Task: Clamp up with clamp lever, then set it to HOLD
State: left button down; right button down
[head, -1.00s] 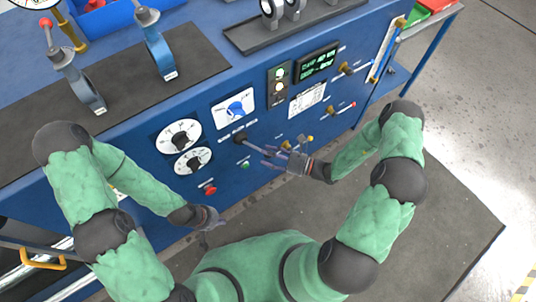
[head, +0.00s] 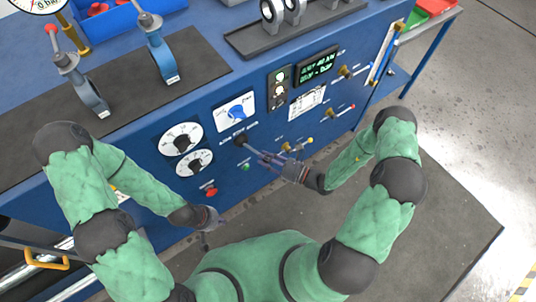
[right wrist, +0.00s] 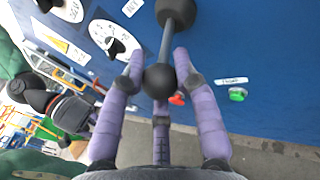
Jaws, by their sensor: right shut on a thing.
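The clamp lever (head: 241,138) is a black lever on the blue panel's front, below the blue selector. In the right wrist view its grey shaft (right wrist: 168,42) runs from a black hub to a black ball knob (right wrist: 160,82). My right gripper (head: 262,156) is shut on the lever, its purple fingers around the knob, also in the right wrist view (right wrist: 160,62). The blue selector (head: 237,108) sits on a white plate; its markings are too small to read. My left gripper (head: 210,218) hangs away from the panel, its fingers too small to judge.
Two round dials (head: 181,138) are left of the lever, with a red button (head: 211,191) and green button (head: 245,167) below. A lit display (head: 316,66) is at the upper right. Brass-based toggles (head: 330,112) stick out right of my right gripper. Valves stand on the bench.

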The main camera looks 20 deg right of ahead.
jog(key=a+m+t+h+p, duration=0.1)
jog(key=s+a+m+t+h+p, duration=0.1)
jog(key=h, duration=0.1)
jog(key=s+a+m+t+h+p, duration=0.1)
jog(key=shift+a+f+m, duration=0.15)
jog(key=shift+f+m, duration=0.1)
jog(key=shift+m, duration=0.05)
jog(key=c, duration=0.9)
grip_release()
jog(key=shift+t, duration=0.3)
jog(key=shift+w, duration=0.1)
jog(key=shift+r, duration=0.1)
jog(key=shift+v, duration=6.05)
